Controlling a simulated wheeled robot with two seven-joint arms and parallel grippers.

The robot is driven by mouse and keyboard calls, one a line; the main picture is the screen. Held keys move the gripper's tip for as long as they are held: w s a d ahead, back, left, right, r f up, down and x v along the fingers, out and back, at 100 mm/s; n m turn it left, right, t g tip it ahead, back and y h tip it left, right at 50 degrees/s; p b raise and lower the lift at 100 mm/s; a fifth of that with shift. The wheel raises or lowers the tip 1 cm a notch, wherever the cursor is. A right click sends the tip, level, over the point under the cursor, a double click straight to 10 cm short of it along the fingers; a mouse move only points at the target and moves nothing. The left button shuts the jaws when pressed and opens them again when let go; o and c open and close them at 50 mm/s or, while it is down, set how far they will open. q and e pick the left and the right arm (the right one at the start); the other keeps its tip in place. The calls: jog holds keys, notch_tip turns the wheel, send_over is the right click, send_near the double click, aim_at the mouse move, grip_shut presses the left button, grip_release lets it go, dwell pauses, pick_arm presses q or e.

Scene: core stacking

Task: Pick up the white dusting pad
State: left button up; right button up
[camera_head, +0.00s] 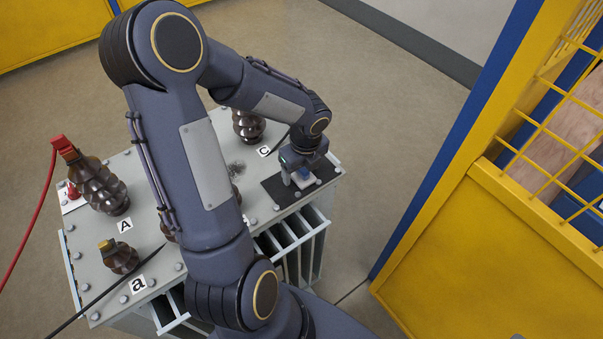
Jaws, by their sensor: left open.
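My left gripper (301,183) points down over the black mat (275,192) at the right corner of the grey transformer top. It is open. A small pale, whitish-blue piece (304,178), which looks like the dusting pad, shows between and behind its fingers. The gripper partly hides it, and I cannot tell whether the fingers touch it. My right gripper is not in view.
The grey top (144,215) carries brown ribbed insulators (103,190), a smaller one (119,257), bolts and letter labels. A red cable (43,205) and black cable (88,306) run off left. My arm hides the middle. A yellow fence (500,245) stands right.

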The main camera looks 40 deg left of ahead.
pick_arm(q)
jog(key=c, duration=1.1)
jog(key=shift+r, duration=0.1)
jog(key=shift+r, duration=0.5)
notch_tip(320, 180, up, 3)
jog(key=shift+f+p, duration=0.2)
jog(key=shift+p, duration=0.2)
jog(key=s+d+r, duration=0.2)
jog(key=s+r, duration=0.1)
jog(key=s, duration=0.1)
jog(key=s+d+r, duration=0.2)
jog(key=s+r, duration=0.1)
jog(key=s, duration=0.1)
jog(key=s+d+r, duration=0.2)
jog(key=s+r, duration=0.1)
jog(key=s, duration=0.1)
jog(key=shift+s+d+r+p, duration=0.2)
jog(key=shift+d+p, duration=0.1)
jog(key=shift+d, duration=0.1)
